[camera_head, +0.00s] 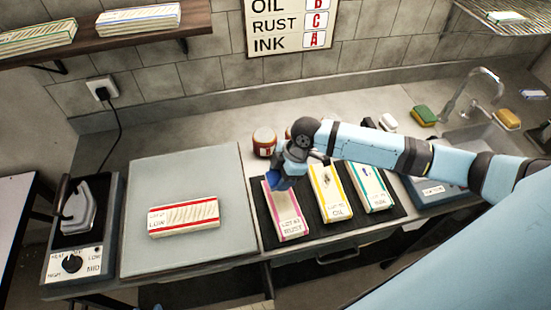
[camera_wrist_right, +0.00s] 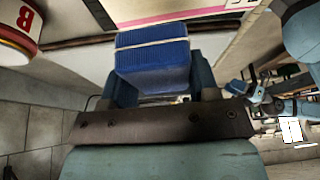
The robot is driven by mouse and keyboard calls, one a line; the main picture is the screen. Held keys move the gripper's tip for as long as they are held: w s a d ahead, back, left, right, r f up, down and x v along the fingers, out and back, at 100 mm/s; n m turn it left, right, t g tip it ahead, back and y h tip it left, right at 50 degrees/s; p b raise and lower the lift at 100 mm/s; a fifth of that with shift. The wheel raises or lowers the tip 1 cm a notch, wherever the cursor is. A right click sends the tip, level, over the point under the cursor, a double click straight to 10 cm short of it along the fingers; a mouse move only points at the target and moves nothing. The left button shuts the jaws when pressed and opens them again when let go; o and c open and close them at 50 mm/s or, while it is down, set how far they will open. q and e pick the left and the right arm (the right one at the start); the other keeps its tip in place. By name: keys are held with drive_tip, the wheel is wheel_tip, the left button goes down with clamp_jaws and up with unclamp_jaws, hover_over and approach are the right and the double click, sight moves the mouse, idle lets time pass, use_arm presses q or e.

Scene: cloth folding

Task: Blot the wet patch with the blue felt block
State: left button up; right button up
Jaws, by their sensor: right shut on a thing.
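The blue felt block (camera_head: 273,181) is held in my right gripper (camera_head: 285,176), at the far end of the pink-edged cloth (camera_head: 290,228) labelled for rust. In the right wrist view the ribbed blue block (camera_wrist_right: 152,55), with a pale band across it, sits between the two fingers (camera_wrist_right: 160,85). The pink-edged cloth (camera_wrist_right: 165,10) shows close beyond it. I cannot tell whether block and cloth touch. The pink-edged cloth has a pinkish tint along its middle; the gripper hides its far end. I cannot clearly make out a wet patch. My left gripper is out of view.
A yellow-edged cloth (camera_head: 333,205) with a dark mark and a teal-edged cloth (camera_head: 377,195) lie to the right on the dark mat (camera_head: 263,222). A red-striped cloth (camera_head: 184,216) lies on the grey board (camera_head: 150,180). A jar (camera_head: 264,141) stands behind; an iron (camera_head: 79,205) is far left.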

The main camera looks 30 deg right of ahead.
sight(277, 196)
drive_tip(key=shift+s+f+b, duration=0.2)
drive_tip(key=shift+f+b, duration=0.3)
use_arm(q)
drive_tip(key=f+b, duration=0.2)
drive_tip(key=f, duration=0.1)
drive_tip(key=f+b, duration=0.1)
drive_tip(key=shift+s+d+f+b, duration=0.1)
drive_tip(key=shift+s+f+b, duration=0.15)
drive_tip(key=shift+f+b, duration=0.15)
use_arm(e)
wheel_tip(277, 196, down, 4)
drive_tip(key=shift+r, duration=0.2)
use_arm(q)
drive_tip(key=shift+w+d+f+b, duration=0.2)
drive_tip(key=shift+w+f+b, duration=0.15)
drive_tip(key=shift+b, duration=0.3)
use_arm(e)
drive_tip(key=shift+f, duration=0.7)
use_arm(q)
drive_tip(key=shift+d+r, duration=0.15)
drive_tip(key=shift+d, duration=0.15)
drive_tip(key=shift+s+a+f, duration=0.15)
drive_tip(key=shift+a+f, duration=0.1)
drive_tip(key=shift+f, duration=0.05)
use_arm(e)
drive_tip(key=shift+f, duration=0.35)
drive_tip(key=shift+f, duration=0.1)
